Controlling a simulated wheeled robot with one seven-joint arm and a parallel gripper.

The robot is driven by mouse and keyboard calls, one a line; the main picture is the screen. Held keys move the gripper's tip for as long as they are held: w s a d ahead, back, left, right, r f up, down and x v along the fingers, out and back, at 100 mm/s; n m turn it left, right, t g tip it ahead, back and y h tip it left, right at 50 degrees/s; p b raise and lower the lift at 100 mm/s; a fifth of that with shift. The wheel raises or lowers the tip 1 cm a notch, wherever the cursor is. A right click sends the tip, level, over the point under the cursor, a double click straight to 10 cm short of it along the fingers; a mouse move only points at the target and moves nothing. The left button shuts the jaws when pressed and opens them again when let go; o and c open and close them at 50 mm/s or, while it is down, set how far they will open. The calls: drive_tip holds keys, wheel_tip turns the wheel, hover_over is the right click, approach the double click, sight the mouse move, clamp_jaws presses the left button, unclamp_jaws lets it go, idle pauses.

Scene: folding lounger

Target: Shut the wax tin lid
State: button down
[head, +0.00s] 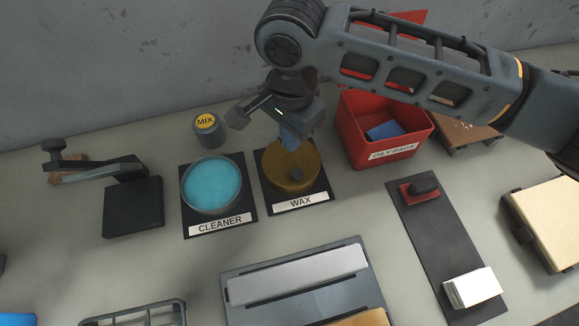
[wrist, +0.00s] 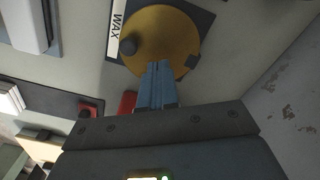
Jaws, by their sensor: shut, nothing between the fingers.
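The wax tin (head: 290,180) is round and golden brown, on a dark base labelled WAX. Its lid (wrist: 158,35) looks flat over the tin, with a dark knob (wrist: 127,46) near the label side and a dark block at the opposite edge. I cannot tell whether the lid is fully seated. My gripper (head: 291,145) is shut and empty, with its blue fingers pointing down over the far part of the lid. In the wrist view my gripper (wrist: 160,66) has its fingertips at the lid's edge. Whether they touch it is unclear.
An open cleaner tin (head: 212,186) with turquoise contents stands left of the wax tin. A yellow-topped MIX canister (head: 206,127) is behind it. A red oily rags bin (head: 360,140) with its lid raised stands close on the right. A grey slotted fixture (head: 300,285) lies in front.

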drive_tip(key=shift+r, duration=2)
drive_tip(key=s+a+r+n+t+y, duration=0.1)
drive_tip(key=s+a+r+n+y, duration=0.15)
drive_tip(key=a+y, duration=0.5)
drive_tip(key=s+a+r+n+t+y, duration=0.15)
drive_tip(key=s+a+y, duration=0.25)
drive_tip(key=a, duration=0.7)
drive_tip(key=s+d+f+m+t+h+b, duration=0.15)
drive_tip(key=s+d+f+t+h, duration=0.3)
drive_tip(key=d, duration=0.65)
drive_tip(key=s+d+f+m+t+h, duration=0.25)
drive_tip(key=s+d+t, duration=0.35)
drive_tip(key=d, duration=0.5)
drive_tip(key=s+d+r+n+t+h, duration=0.1)
drive_tip(key=s+d+r+n+h, duration=0.2)
drive_tip(key=s+d+n, duration=0.5)
drive_tip(key=s+d+h, duration=0.1)
drive_tip(key=s+d, duration=0.7)
drive_tip(key=d, duration=0.2)
drive_tip(key=shift+s+d+n+t, duration=0.15)
drive_tip(key=shift+s+n+t, duration=0.1)
drive_tip(key=shift+n+t, duration=0.15)
